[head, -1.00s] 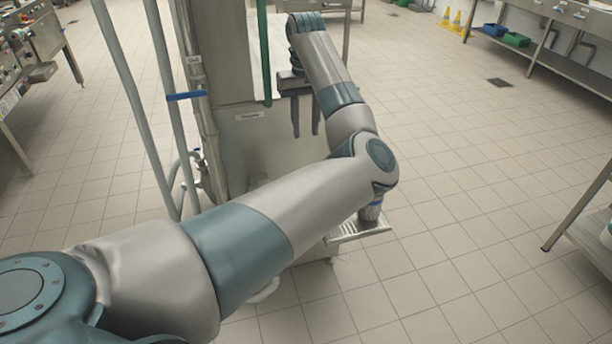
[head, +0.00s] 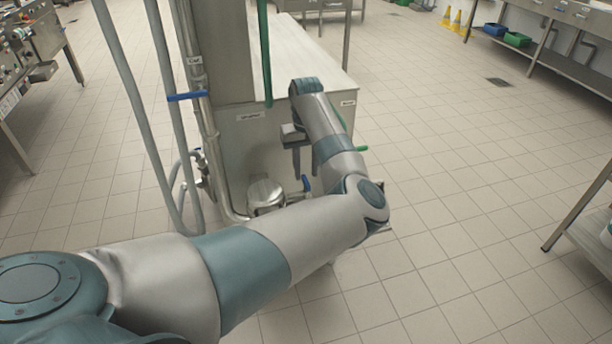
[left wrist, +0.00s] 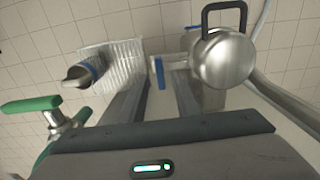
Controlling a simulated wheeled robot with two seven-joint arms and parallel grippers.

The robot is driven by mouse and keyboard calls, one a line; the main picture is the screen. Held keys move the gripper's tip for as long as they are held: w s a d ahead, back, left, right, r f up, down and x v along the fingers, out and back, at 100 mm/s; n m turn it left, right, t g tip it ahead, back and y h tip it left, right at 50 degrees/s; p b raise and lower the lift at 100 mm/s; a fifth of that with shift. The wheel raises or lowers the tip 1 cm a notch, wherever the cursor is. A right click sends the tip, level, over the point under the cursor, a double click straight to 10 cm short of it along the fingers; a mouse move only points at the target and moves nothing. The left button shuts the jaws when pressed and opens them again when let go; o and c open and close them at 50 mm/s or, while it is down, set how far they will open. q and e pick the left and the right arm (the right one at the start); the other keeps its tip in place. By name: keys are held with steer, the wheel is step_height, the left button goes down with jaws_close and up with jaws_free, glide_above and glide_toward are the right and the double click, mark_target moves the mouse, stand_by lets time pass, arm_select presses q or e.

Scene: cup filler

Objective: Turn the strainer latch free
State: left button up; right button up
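My left gripper (head: 302,170) points down over the low part of the machine; its two fingers stand apart in the left wrist view (left wrist: 161,85), with nothing held. A round steel housing (head: 265,195), likely the strainer, sits left of and below the gripper. In the left wrist view the housing (left wrist: 222,60) lies right of the fingers, with a dark U-shaped handle (left wrist: 224,8) at its edge. A small blue lever (head: 306,184) is below the fingertips; it shows in the gap between the fingers in the left wrist view (left wrist: 159,73), apart from them. I cannot tell which part is the latch.
A green-handled valve (left wrist: 32,104) is left of the gripper in the left wrist view. A ribbed drip tray (left wrist: 122,65) carries a cup (left wrist: 84,73) there. Grey vertical pipes (head: 182,130) stand left of the machine. Open tiled floor lies to the right.

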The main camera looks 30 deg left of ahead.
arm_select(q)
steer(key=shift+f, duration=1.45)
arm_select(e)
steer(key=shift+w+a, duration=0.15)
steer(key=shift+w, duration=0.05)
steer(key=shift+w+r, duration=0.1)
arm_select(q)
jaws_close()
arm_select(e)
steer(key=shift+r, duration=0.1)
